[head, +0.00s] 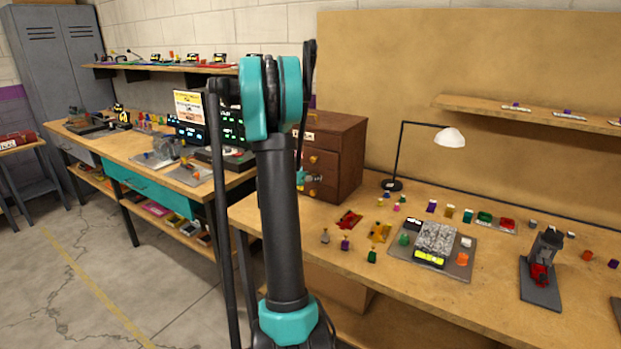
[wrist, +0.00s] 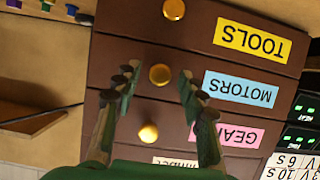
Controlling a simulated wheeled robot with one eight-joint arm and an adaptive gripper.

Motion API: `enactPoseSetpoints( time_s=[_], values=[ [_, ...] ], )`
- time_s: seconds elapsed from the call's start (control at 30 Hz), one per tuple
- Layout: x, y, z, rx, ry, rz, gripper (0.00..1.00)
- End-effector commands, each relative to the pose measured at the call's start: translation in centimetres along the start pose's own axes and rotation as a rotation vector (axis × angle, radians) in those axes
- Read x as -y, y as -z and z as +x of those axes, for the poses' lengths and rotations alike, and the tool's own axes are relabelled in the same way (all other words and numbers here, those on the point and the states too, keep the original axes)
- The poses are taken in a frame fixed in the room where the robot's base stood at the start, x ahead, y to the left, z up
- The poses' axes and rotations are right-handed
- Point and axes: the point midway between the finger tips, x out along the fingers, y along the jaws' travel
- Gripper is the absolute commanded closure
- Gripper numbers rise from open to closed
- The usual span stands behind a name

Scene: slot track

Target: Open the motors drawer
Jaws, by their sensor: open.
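The brown drawer cabinet (head: 342,155) stands on the bench behind my arm in the head view. In the wrist view it appears upside down, with a blue MOTORS label (wrist: 240,89) on the motors drawer (wrist: 125,62). That drawer looks closed, flush with its neighbours. Its round brass knob (wrist: 160,74) lies in the picture between the two fingertips of my gripper (wrist: 156,78). The gripper is open, one finger on each side of the knob. I cannot tell whether either finger touches it.
The TOOLS drawer knob (wrist: 174,9) and GEARS drawer knob (wrist: 148,133) are close on either side. A desk lamp (head: 449,138) stands right of the cabinet. Small coloured parts and a grey tray (head: 463,272) lie on the bench. Another workbench (head: 140,145) is at left.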

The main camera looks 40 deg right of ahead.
Motion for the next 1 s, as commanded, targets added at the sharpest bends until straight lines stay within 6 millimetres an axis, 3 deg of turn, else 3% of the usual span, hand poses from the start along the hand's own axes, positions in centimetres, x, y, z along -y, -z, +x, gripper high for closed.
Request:
enactPoseSetpoints(
  time_s=[0.23,0.6,0.87,1.0],
  values=[
    [0.0,0.0,0.1,0.0,0.0,0.0,0.59],
    [0.0,0.0,0.1,0.0,0.0,0.0,1.0],
    [0.0,0.0,0.0,0.0,0.0,0.0,1.0],
    [0.1,-0.5,-1.2,0.0,0.002,-0.002,1.0]
  ],
)
